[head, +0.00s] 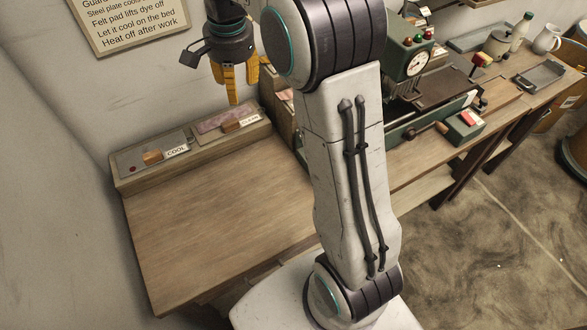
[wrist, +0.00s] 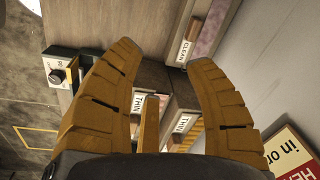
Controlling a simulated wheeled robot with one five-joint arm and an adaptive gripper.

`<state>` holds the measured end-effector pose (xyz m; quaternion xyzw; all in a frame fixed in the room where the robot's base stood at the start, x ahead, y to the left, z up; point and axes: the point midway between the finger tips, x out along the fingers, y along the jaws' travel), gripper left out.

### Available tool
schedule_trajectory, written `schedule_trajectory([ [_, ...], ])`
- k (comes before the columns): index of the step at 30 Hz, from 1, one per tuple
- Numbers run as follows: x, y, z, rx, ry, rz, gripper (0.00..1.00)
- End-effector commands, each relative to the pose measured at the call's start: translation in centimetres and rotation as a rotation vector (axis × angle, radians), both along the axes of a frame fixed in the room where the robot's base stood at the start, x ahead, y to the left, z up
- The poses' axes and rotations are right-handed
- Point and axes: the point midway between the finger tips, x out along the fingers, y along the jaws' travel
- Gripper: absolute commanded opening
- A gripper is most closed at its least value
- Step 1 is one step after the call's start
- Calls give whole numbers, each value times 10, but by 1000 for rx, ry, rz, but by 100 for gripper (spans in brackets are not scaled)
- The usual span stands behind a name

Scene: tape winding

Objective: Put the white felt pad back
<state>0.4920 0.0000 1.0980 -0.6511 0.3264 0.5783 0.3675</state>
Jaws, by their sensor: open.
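I cannot make out a white felt pad in either view. My gripper (head: 236,88) hangs fingers down at the upper left of the head view, above the back of the bench. Its yellow fingers are spread and nothing shows between them; they also fill the wrist view (wrist: 162,58). Below it to the left is a raised ledge (head: 193,147) with a grey plate labelled COOL (head: 140,166) and a pinkish plate labelled CLEAN (head: 215,121). In the wrist view, the CLEAN label (wrist: 184,53) and two THIN labels (wrist: 138,101) lie beyond the fingers.
My arm hides the bench's middle. A wooden compartment box (head: 281,117) stands right of the ledge. A green machine with a dial (head: 416,64) and a red-button box (head: 464,127) are farther right. The bench's left part (head: 205,215) is clear. A sign (head: 127,22) hangs behind.

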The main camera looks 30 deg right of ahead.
Motion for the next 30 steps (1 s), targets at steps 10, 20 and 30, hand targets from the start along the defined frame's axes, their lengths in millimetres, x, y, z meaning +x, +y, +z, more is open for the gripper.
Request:
schedule_trajectory([
  [10,-133,0,24,-91,-111,510,49],
  [20,-225,0,-3,-191,-178,876,49],
  [30,-254,0,-20,-232,-195,1004,49],
])
